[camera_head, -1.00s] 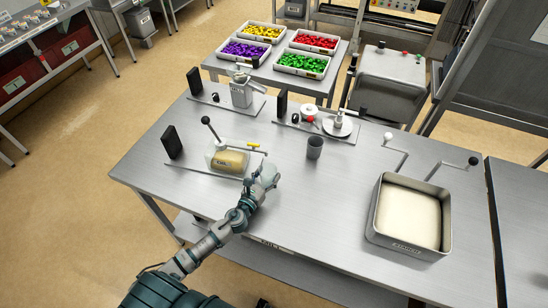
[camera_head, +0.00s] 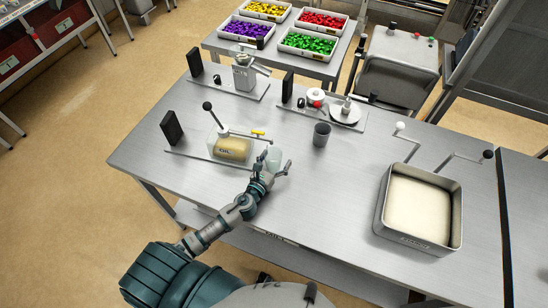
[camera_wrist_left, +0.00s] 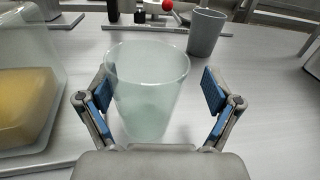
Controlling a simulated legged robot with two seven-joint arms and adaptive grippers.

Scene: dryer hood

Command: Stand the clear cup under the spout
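The clear cup (camera_head: 273,158) stands upright on the metal table, at the right end of the dispenser (camera_head: 232,148) with yellowish contents. The dispenser's thin spout pipe (camera_head: 240,134) runs right, with a yellow handle (camera_head: 258,132), and its end appears above or beside the cup; exact alignment is unclear. My left gripper (camera_head: 270,176) is at the cup's near side. In the left wrist view the clear cup (camera_wrist_left: 147,85) stands between the open fingers of my left gripper (camera_wrist_left: 157,95), with a gap at the right pad; contact at the left pad is unclear. My right gripper is not in view.
A grey cup (camera_head: 322,134) stands to the right on the table. A square metal tub (camera_head: 378,222) with pale contents is at the right. Other dispensers (camera_head: 243,75) stand at the back. The table middle, between grey cup and tub, is clear.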

